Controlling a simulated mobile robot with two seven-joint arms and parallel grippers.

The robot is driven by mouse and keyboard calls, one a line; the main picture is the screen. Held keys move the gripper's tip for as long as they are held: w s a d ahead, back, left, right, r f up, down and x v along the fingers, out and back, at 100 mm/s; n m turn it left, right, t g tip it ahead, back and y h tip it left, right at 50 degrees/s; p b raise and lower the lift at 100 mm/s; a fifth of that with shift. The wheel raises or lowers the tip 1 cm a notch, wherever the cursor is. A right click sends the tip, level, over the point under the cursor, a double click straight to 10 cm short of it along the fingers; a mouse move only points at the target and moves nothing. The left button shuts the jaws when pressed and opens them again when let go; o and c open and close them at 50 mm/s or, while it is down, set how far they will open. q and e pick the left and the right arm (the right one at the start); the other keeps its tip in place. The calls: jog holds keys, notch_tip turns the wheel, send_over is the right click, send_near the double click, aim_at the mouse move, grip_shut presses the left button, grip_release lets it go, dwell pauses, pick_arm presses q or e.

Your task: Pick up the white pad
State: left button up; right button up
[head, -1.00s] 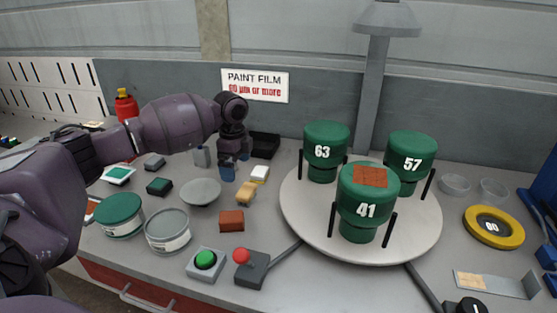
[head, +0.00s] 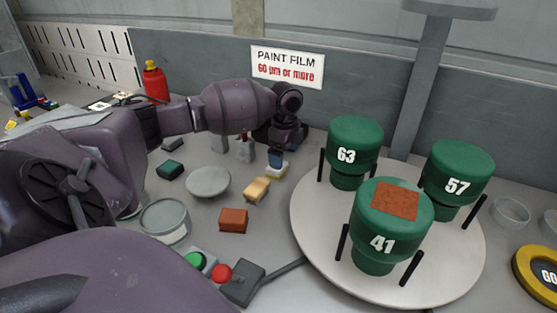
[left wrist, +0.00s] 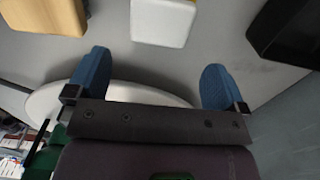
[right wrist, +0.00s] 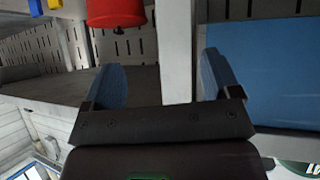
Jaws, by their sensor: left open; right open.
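The white pad (head: 278,171) is a small pale block on the grey table, left of the turntable and just behind the tan block.
The tan block (head: 257,190) lies close to the pad, and a black box (left wrist: 287,30) is on its other side. A turntable (head: 310,235) carries green cylinders 63, 57 and 41 (head: 382,244). A grey disc (head: 208,182) and a brown block (head: 233,219) are nearer.

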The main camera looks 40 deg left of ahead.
pick_arm(q)
jog(key=shift+f, duration=0.45)
jog(key=f, duration=0.2)
jog(key=f+b, duration=0.1)
jog(key=f, duration=0.1)
jog(key=shift+s+a+f, duration=0.1)
jog(key=shift+s+f, duration=0.1)
jog(key=shift+f, duration=0.2)
jog(key=shift+r, duration=0.1)
jog(key=shift+c, duration=0.6)
jog(key=c, duration=0.9)
pick_arm(e)
jog(key=shift+w+a, duration=0.1)
jog(key=shift+w, duration=0.25)
pick_arm(q)
jog(key=shift+r, duration=0.1)
